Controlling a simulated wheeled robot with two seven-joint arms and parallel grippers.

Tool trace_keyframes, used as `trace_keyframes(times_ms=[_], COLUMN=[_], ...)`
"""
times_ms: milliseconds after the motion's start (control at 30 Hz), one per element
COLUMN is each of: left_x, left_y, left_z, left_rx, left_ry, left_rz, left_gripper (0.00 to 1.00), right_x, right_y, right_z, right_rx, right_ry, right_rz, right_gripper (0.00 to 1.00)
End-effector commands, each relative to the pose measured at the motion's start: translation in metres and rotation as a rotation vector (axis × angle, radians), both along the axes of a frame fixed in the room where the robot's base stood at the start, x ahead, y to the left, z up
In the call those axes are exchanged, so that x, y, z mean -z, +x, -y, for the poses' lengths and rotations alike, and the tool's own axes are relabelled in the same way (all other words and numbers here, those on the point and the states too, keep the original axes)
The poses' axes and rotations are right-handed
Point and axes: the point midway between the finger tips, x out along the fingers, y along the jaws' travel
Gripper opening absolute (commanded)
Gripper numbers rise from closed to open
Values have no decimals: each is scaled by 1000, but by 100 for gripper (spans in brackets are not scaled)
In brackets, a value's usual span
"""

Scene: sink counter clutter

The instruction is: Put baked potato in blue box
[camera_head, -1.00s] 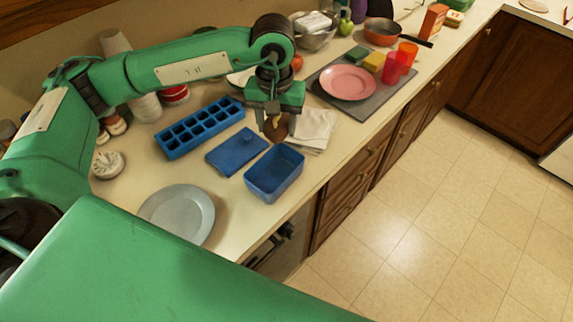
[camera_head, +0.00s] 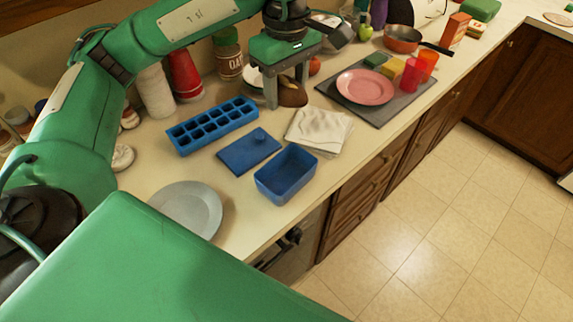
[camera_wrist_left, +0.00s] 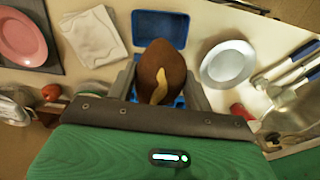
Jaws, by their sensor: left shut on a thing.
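The brown baked potato (camera_head: 293,95) with a yellow top is between the fingers of my left gripper (camera_head: 287,90), which is shut on it. It appears raised above the counter, behind the white cloth. In the left wrist view the potato (camera_wrist_left: 161,72) fills the middle, between the two fingers. The blue box (camera_head: 286,175) stands open and looks empty near the counter's front edge, in front of the gripper and apart from it. It also shows at the top of the left wrist view (camera_wrist_left: 160,24). My right gripper is not in view.
A blue lid (camera_head: 249,151) lies left of the box, with a blue ice tray (camera_head: 212,126) behind it. A folded cloth (camera_head: 318,132) lies behind the box to the right. A grey plate (camera_head: 187,209) is at the left front. A pink plate (camera_head: 365,86) sits on a grey mat.

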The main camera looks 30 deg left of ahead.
Motion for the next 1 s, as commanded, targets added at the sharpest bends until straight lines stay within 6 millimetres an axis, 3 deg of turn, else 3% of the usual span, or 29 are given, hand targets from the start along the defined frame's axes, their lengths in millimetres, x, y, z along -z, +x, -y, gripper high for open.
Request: trace_keyframes(times_ms=[367,800,1000], left_x=[54,146,161], left_y=[-1,-1,0], left_z=[0,0,0], left_rx=[-1,-2,-1], left_ry=[-1,1,0], left_rz=[-4,-3,-1], left_gripper=[25,25,25], right_x=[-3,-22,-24], right_y=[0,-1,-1], right_z=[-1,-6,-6], right_rx=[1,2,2], right_ry=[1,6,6], right_rz=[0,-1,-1], right_gripper=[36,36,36])
